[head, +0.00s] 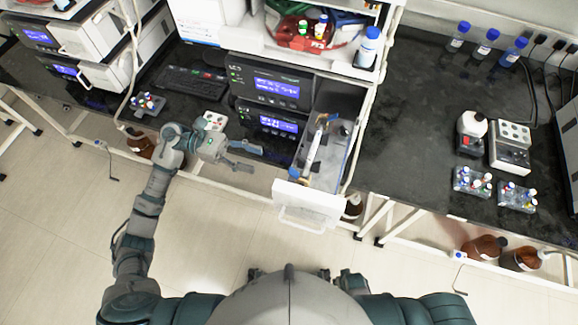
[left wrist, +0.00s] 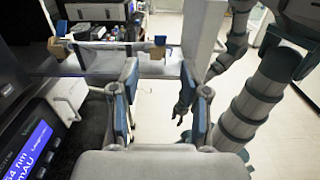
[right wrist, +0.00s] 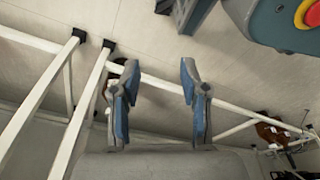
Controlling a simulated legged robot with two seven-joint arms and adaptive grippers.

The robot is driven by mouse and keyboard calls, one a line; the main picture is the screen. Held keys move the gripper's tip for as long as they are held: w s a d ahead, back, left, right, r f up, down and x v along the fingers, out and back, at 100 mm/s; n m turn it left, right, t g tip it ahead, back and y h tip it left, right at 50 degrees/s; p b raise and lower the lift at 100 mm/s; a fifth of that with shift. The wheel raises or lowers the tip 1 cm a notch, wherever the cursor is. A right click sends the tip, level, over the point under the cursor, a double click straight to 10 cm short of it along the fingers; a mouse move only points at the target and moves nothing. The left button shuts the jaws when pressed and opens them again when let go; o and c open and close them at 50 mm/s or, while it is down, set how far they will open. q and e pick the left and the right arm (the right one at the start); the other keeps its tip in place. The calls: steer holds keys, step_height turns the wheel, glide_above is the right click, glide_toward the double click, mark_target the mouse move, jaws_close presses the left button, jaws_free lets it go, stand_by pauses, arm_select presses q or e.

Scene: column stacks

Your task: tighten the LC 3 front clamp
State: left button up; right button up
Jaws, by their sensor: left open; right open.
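The pulled-out drawer (head: 337,160) holds a pale column (head: 313,150) between two clamps with brown and blue parts. The front clamp (head: 300,176) is by the white drawer front (head: 309,198); it also shows in the left wrist view (left wrist: 158,43). The rear clamp (head: 323,118) is at the far end. I cannot tell how tight either clamp is. My left gripper (head: 248,157) is open and empty, left of the drawer and apart from it. Its fingers (left wrist: 163,100) frame open space below the column in the left wrist view. My right gripper (right wrist: 158,90) is open and empty over the floor.
Stacked instruments with lit screens (head: 275,90) stand left of the drawer. Brown bottles (head: 484,247) and white bench legs are below the bench. Open floor (head: 200,235) lies in front.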

mark_target(290, 170)
arm_select(q)
steer(key=p+x, duration=0.1)
steer(key=x, duration=0.9)
steer(key=shift+s+d+p, duration=0.1)
steer(key=shift+d+p, duration=0.25)
steer(key=shift+p, duration=0.05)
arm_select(e)
steer(key=s+f, duration=0.3)
steer(key=s, duration=0.1)
steer(key=shift+d+f, duration=0.35)
steer(key=shift+f, duration=0.05)
arm_select(q)
jaws_close()
